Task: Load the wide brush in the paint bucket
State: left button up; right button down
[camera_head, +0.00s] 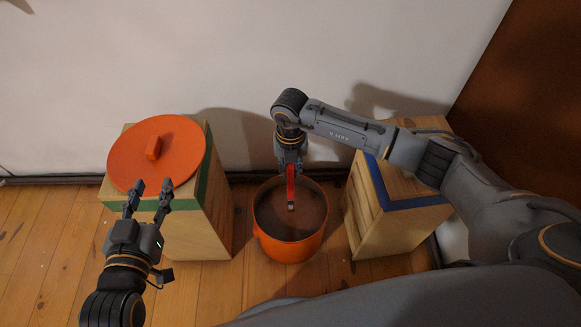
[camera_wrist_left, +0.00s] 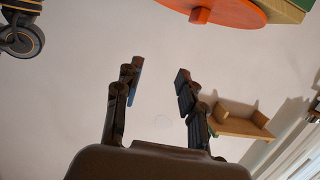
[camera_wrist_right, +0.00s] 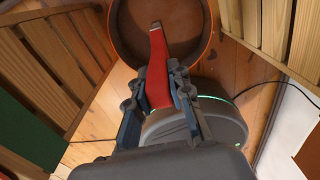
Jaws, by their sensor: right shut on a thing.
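The orange paint bucket (camera_head: 289,246) stands on the floor between two wooden crates, its inside dark brown. My right gripper (camera_head: 290,165) is above the bucket's back part, shut on the red handle of the brush (camera_head: 291,185). The brush points down over the bucket opening; I cannot tell whether its tip touches what is inside. In the right wrist view the red brush (camera_wrist_right: 158,65) sits between the fingers and reaches over the bucket (camera_wrist_right: 206,45). My left gripper (camera_head: 150,197) is open and empty in front of the left crate.
A round orange lid (camera_head: 180,150) with a block handle lies on the left wooden crate (camera_head: 205,225), which has a green band. The right crate (camera_head: 370,215) has a blue band. The white wall is close behind. Wooden floor (camera_head: 40,240) is clear at left.

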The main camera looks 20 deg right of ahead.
dwell(0.4)
jog(key=shift+r, duration=0.2)
notch_tip(320, 180, up, 2)
jog(key=shift+r+p, duration=0.15)
jog(key=shift+p, duration=1)
notch_tip(320, 180, up, 2)
jog(key=shift+r+p, duration=0.1)
jog(key=shift+p, duration=0.85)
pick_arm(q)
jog(key=s+a+f+g+y, duration=0.1)
jog(key=s+a+f+g, duration=0.2)
jog(key=s+f+g, duration=0.2)
jog(key=s+a+f+g+y, duration=0.2)
jog(key=s+f+g, duration=0.4)
jog(key=s, duration=0.4)
jog(key=shift+s+a+f+n, duration=0.15)
jog(key=shift+a+f+n, duration=0.2)
jog(key=shift+f, duration=0.2)
pick_arm(e)
jog(key=shift+r, duration=0.1)
